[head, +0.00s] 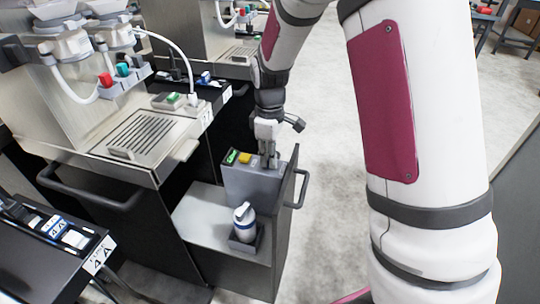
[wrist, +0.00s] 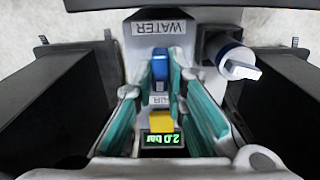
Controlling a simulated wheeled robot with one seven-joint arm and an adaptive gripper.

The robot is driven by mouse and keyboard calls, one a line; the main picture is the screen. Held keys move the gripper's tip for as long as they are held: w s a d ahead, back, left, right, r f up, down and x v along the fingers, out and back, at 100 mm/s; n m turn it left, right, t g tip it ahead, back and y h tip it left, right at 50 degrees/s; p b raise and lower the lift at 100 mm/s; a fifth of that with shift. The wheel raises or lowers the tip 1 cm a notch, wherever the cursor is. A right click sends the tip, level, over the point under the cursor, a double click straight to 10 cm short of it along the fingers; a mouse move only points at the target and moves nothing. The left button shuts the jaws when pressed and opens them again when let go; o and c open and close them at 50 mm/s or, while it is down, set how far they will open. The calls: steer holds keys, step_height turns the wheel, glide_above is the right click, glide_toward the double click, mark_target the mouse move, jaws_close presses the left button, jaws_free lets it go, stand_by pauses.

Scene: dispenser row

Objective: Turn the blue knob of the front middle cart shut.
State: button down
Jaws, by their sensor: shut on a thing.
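The blue knob (wrist: 160,68) sits on the grey box below an upside-down WATER label (wrist: 168,27) in the wrist view. My gripper (wrist: 161,76) has its teal-padded fingers on either side of the knob, closed on it. The knob's long side runs up and down in the wrist view. In the head view my gripper (head: 268,161) reaches down onto the box (head: 250,186) of the middle cart (head: 284,225) and hides the knob. A yellow part (wrist: 161,121) and a green display reading 2.0 bar (wrist: 162,140) lie beside the knob.
A white bottle with a blue band (head: 244,218) stands in a holder on the cart's shelf. The cart's handle (head: 302,188) is close to the right of my gripper. A steel dispenser (head: 140,140) stands left. The floor (head: 325,150) to the right is clear.

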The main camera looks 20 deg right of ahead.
steer(key=m+p, duration=0.1)
steer(key=m, duration=0.3)
steer(key=m+p, duration=0.1)
steer(key=m, duration=0.4)
steer(key=shift+p, duration=0.3)
steer(key=m+p, duration=0.1)
steer(key=m, duration=0.3)
steer(key=shift+m+p, duration=0.8)
steer(key=shift+m, duration=1.4)
steer(key=c, duration=1.6)
jaws_free()
step_height(320, 180, up, 12)
